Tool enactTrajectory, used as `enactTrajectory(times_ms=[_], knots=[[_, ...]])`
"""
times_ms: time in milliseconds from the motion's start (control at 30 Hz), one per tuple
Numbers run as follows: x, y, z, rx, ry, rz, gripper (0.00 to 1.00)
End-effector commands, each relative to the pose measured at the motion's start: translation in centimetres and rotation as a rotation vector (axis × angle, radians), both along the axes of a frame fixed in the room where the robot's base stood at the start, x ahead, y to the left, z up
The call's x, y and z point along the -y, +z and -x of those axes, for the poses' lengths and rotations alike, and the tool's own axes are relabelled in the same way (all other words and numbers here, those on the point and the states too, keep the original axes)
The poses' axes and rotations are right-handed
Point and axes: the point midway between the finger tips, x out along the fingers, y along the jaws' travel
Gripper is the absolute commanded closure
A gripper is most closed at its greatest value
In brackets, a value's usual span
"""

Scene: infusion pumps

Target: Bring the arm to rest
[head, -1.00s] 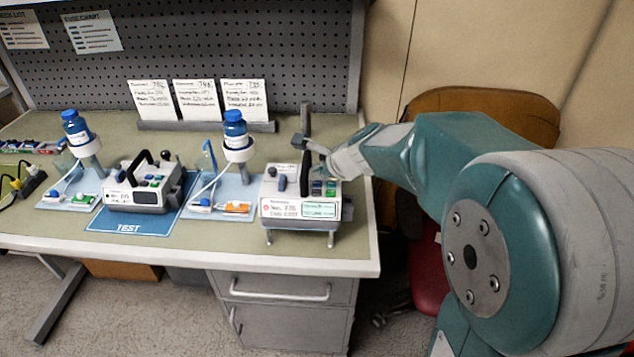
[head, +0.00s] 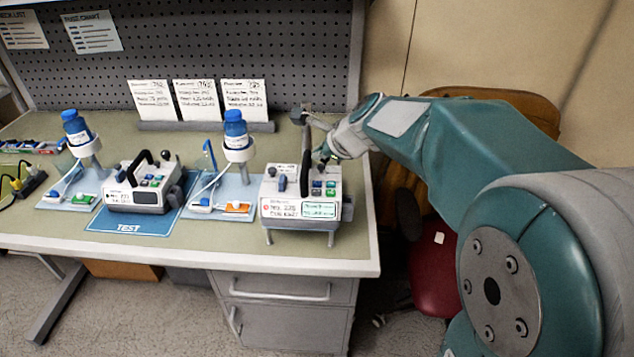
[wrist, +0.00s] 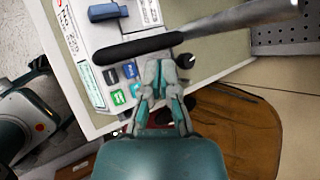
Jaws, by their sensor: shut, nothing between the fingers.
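My gripper (head: 326,152) is at the right rear of the rightmost white pump, beside its black-gripped handle. In the wrist view my gripper (wrist: 158,70) is shut and holds nothing. Its fingertips lie close to the handle (wrist: 145,46) and a dark knob (wrist: 186,60); I cannot tell whether they touch either. The pump (head: 300,208) stands on the bench with its label facing front. Its blue and green buttons (wrist: 120,83) show just left of the fingers in the wrist view.
Left of this pump are a blue-capped bottle on a stand (head: 236,135), another pump (head: 143,195) on a blue TEST mat (head: 130,225), and a second bottle (head: 77,128). Cards stand behind. A brown chair (head: 505,105) is beyond my arm. The front bench strip is clear.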

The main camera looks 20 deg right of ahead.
Motion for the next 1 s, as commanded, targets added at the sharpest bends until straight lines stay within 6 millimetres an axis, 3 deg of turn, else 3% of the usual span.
enactTrajectory(times_ms=[533, 633, 767, 1000], knots=[[0.0, 0.0, 0.0, 0.001, 0.001, 0.001, 1.0], [-0.4, 0.3, 0.9, 0.011, 0.048, 0.042, 1.0], [-1.5, 1.2, 4.7, 0.049, 0.246, 0.223, 1.0], [-2.8, 1.4, 14.3, 0.123, 0.761, 0.684, 1.0]])
